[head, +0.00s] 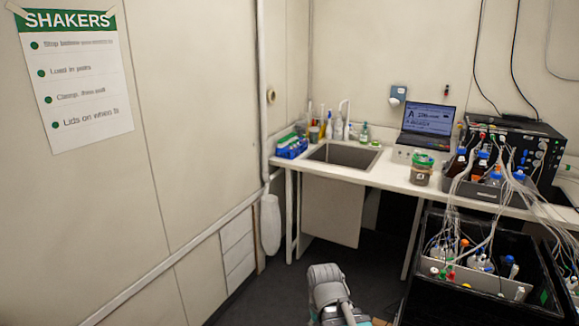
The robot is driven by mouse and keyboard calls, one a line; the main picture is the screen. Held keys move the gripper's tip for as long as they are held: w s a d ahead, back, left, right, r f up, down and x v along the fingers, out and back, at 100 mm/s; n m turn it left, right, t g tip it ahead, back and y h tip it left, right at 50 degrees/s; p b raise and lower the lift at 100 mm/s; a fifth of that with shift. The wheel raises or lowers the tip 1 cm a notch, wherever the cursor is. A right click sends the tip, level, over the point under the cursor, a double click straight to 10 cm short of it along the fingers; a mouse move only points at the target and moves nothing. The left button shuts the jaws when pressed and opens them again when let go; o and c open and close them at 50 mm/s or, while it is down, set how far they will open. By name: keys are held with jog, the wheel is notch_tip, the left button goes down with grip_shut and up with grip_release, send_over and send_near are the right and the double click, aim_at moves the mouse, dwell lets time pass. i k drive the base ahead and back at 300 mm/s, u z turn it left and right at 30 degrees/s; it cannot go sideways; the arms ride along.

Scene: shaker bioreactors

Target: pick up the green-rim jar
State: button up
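The green-rim jar (422,168) stands upright on the white counter (388,177), near its front edge. It is a clear jar with a green top, dark contents and a pale label on its front. A grey rounded part of my arm shows at the bottom middle of the head view, well below and in front of the counter. I see no gripper fingers in this view, so whether my gripper is open or shut does not show. Nothing covers the jar.
A sink (342,155) lies left of the jar, and a laptop (428,121) stands behind it. To the right are a tray of bottles (482,192) with many loose tubes and a black control box (515,150). A black shaker bin (475,278) stands lower right.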

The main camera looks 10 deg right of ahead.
aim_at(421, 170)
jog(key=u, duration=0.05)
jog(key=i, duration=3.75)
jog(key=z, duration=2.25)
